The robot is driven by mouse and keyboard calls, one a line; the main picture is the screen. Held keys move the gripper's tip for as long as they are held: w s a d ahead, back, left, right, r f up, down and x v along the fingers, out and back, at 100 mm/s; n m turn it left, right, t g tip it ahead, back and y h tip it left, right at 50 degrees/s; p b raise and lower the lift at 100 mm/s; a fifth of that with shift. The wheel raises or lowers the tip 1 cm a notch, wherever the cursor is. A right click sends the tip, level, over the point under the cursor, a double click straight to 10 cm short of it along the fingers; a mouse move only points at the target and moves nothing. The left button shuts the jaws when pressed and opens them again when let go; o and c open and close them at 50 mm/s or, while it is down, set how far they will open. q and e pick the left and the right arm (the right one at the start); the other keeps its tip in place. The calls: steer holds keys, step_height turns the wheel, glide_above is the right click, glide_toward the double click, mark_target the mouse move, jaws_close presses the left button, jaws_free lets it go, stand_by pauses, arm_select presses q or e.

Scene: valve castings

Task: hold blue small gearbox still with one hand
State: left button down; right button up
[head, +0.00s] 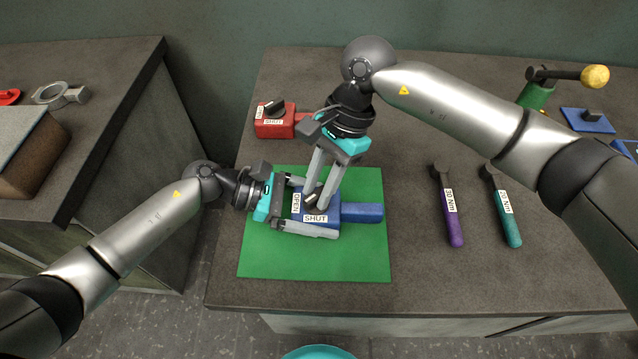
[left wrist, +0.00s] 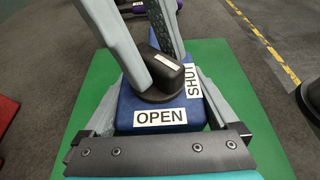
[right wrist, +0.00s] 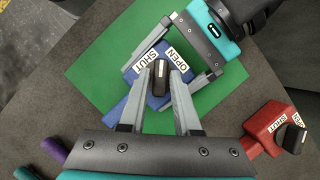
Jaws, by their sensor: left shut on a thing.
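The blue small gearbox (head: 362,213) lies on a green mat (head: 265,262), with OPEN and SHUT labels and a dark knob (right wrist: 160,78) on top. My left gripper (head: 310,208) comes in from the left and is shut on the gearbox, one finger along each side. In the left wrist view the blue body (left wrist: 130,108) sits between its fingers. My right gripper (head: 318,196) reaches down from above, its fingertips on either side of the knob. The right wrist view shows the knob between these fingers, but whether they press on it is unclear. They partly hide the gearbox top.
A red valve casting (head: 272,127) stands behind the mat. A purple torque wrench (head: 449,215) and a teal one (head: 505,215) lie to the right. A green casting with a yellow-knobbed lever (head: 594,76) and a blue part (head: 588,121) are at the back right.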

jaws_close()
arm_select(q)
steer(key=shift+w, duration=0.1)
arm_select(e)
steer(key=shift+m, duration=0.4)
steer(key=m, duration=0.1)
steer(key=m+t, duration=0.1)
steer(key=m, duration=0.1)
steer(key=shift+s+d+m+t+y, duration=0.1)
steer(key=shift+d+m+t+y, duration=0.05)
steer(key=shift+m+t+y, duration=0.2)
steer(key=shift+s+m+t, duration=0.1)
steer(key=shift+m+t, duration=0.65)
steer(key=shift+m, duration=1.2)
steer(key=shift+o, duration=2)
jaws_free()
